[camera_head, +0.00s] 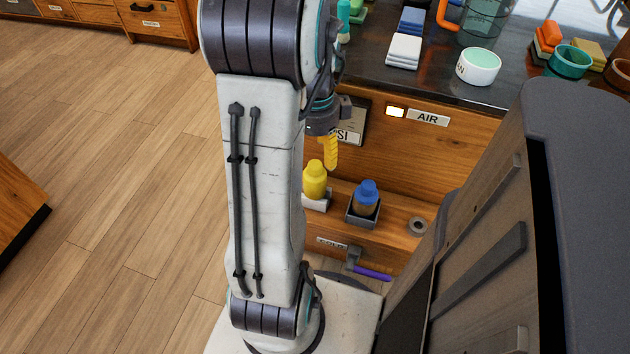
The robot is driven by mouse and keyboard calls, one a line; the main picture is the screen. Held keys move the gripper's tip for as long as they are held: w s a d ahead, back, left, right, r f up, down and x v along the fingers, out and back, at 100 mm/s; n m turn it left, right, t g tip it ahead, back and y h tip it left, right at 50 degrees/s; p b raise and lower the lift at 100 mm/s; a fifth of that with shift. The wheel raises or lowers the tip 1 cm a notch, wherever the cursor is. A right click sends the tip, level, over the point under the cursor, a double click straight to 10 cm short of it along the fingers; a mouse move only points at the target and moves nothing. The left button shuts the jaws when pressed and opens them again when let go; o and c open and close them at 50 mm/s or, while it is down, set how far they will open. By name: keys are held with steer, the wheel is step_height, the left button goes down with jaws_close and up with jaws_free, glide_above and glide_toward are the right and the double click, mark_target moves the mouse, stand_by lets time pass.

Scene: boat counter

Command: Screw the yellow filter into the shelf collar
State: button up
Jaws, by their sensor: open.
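The yellow filter (315,182) stands upright in a pale holder (318,204) on the low wooden shelf, partly hidden behind my arm. My gripper (330,153) points down just above and slightly right of it in the picture, apart from it as far as I can tell. Its yellow finger shows; the other finger is hard to make out. The jaws are open and hold nothing visible. A grey ring (417,226), which looks like the shelf collar, lies on the shelf at the right, with nothing in it.
A blue-capped filter (366,196) stands in a grey holder between the yellow filter and the ring. A purple-handled tool (370,272) lies below the shelf. The dark counter (440,88) above holds a white cup (478,67) and stacked blocks. Wooden floor at left is clear.

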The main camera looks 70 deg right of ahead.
mark_target(315, 164)
steer(key=shift+w+d+f+b, duration=0.1)
steer(key=shift+f+b, duration=0.3)
steer(key=shift+f, duration=0.9)
steer(key=shift+w+f+b, duration=0.1)
steer(key=shift+f+b, duration=0.25)
steer(key=shift+f, duration=0.95)
jaws_close()
